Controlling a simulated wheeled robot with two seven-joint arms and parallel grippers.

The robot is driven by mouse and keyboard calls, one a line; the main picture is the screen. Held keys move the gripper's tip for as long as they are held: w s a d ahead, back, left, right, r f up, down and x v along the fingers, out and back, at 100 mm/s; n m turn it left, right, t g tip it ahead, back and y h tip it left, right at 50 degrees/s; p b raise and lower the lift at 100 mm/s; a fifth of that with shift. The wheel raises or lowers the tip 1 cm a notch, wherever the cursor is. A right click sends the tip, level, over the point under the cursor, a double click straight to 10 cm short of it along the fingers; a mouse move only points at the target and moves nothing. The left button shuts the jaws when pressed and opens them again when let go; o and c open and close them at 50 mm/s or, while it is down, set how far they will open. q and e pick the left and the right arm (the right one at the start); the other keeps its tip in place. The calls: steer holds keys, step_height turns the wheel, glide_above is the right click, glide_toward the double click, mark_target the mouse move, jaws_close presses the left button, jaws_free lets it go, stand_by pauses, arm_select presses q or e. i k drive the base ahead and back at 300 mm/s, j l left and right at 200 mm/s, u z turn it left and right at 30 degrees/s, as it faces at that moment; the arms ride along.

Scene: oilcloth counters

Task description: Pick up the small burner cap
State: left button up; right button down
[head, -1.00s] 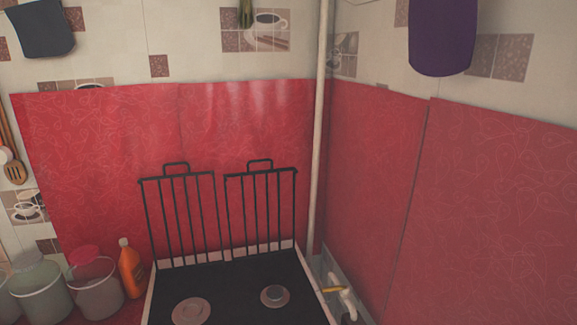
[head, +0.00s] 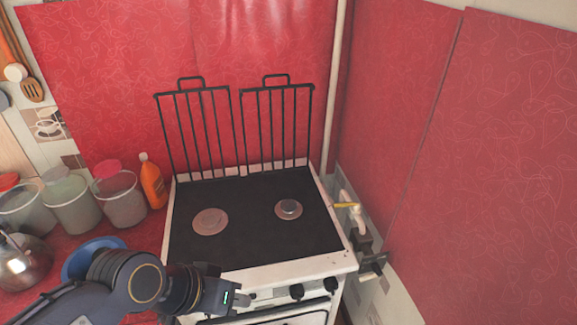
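The stove (head: 255,240) has a black top with two burners. The right, smaller burner has a small round grey cap (head: 290,206) on it. The left burner (head: 210,221) is a wider, flat brownish disc; I cannot tell whether a separate cap lies on it. My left gripper (head: 232,298) is low in the head view, in front of the stove's front edge, well short of the small cap and apart from it. Its fingers do not show clearly, so I cannot tell whether it is open or shut. My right gripper is out of view.
Two black grates (head: 276,125) stand upright at the stove's back. Left of the stove are an orange bottle (head: 152,181), several buckets (head: 120,203), a blue bowl (head: 82,260) and a metal kettle (head: 24,265). A pipe with a yellow-handled valve (head: 345,205) is at the right.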

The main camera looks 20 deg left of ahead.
mark_target(287, 206)
steer(key=i+l+u, duration=0.1)
steer(key=u, duration=1.2)
steer(key=i+l+u, duration=0.1)
steer(key=l+u, duration=0.25)
steer(key=i+l, duration=0.15)
steer(key=l, duration=0.2)
